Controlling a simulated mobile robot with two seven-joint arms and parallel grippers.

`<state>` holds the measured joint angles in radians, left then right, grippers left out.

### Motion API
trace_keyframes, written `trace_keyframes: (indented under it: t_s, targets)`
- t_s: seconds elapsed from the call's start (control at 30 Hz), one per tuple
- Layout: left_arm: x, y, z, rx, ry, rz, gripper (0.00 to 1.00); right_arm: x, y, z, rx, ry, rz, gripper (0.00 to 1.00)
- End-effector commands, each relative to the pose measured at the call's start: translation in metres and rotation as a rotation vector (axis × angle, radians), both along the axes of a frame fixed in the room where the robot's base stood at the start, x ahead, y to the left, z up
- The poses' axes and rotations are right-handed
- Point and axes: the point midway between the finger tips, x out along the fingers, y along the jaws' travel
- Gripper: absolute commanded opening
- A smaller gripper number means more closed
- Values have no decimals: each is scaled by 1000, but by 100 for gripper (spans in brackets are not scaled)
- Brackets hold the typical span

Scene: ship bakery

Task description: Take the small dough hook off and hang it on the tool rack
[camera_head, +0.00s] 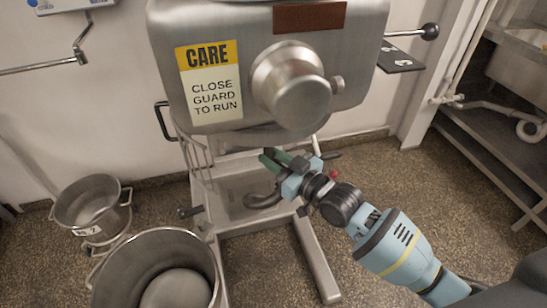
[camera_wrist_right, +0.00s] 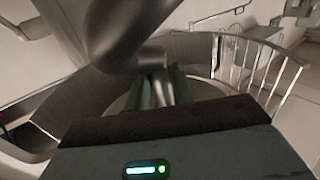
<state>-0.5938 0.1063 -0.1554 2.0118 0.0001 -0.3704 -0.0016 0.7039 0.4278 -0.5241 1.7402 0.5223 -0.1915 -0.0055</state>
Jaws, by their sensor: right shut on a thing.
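My right gripper (camera_head: 274,158) comes in from the lower right and is under the mixer head (camera_head: 290,85). Its green fingers are shut on the shank of the dough hook (camera_head: 262,200), whose dark curved end hangs below the gripper over the mixer's base. In the right wrist view the grey hook (camera_wrist_right: 120,35) looms large, with its shank between the fingers. I cannot tell whether the hook's top is still joined to the mixer. I cannot make out the tool rack for certain. My left gripper is not in view.
A wire guard (camera_wrist_right: 262,65) curves around the gripper in the wrist view. A large steel bowl (camera_head: 105,270) and a smaller pot (camera_head: 75,215) stand at lower left. A black plate (camera_head: 400,62) juts out right of the mixer. A steel shelf (camera_head: 490,155) stands far right.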

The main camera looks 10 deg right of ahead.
Motion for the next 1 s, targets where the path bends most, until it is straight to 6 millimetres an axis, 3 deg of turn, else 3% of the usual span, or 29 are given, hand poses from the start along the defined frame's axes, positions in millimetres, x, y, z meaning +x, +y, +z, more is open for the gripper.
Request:
trace_keyframes:
  t_s: [0.03,0.1,1.0]
  targets:
    - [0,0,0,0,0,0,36,0,0,0,0,0,0,9]
    - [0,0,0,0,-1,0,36,0,0,0,0,0,0,0]
    - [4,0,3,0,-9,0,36,0,0,6,4,-7,0,0]
